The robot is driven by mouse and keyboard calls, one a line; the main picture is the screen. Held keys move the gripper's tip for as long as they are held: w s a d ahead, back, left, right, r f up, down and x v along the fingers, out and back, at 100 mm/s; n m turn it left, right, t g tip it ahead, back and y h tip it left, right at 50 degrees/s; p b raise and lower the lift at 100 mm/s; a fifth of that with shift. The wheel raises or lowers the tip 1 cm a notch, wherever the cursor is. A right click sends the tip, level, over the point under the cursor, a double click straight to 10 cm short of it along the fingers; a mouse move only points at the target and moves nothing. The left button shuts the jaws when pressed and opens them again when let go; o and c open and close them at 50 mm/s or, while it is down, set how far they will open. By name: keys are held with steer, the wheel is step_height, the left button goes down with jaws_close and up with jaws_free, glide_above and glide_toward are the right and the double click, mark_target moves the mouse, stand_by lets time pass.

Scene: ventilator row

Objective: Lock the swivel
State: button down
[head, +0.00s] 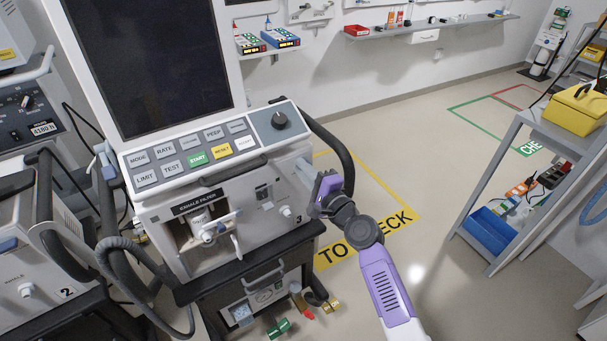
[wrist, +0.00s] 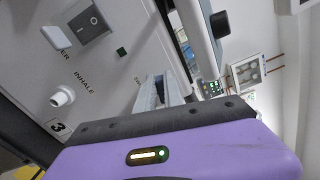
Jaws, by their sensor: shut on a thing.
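Ventilator 3 (head: 268,232) stands in front of me, with its large dark screen (head: 150,65) tilted above a sloped button panel (head: 195,157). My gripper (head: 305,170) is at the machine's right side, just below the panel's right end. Its pale fingers point at the housing, and they also show in the wrist view (wrist: 163,92). They are shut on a small part there, which the fingers mostly hide. I cannot make out the swivel lock or its position. The wrist view shows the machine's side with a rocker switch (wrist: 90,22) and a white INHALE port (wrist: 62,97).
A black hose (head: 335,150) loops beside my gripper. Ventilator 2 (head: 50,265) stands close on the left. Coloured fittings (head: 280,327) show below the machine. A shelf rack (head: 505,150) with a blue bin (head: 492,230) is on the right. Open floor lies between.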

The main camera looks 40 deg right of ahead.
steer(key=shift+f+n+b, duration=0.25)
steer(key=shift+n+b, duration=0.5)
steer(key=shift+n, duration=0.45)
steer(key=c, duration=1.5)
jaws_free()
steer(key=shift+o, duration=0.2)
steer(key=v, duration=0.7)
steer(key=shift+s+b, duration=0.4)
steer(key=shift+a, duration=0.1)
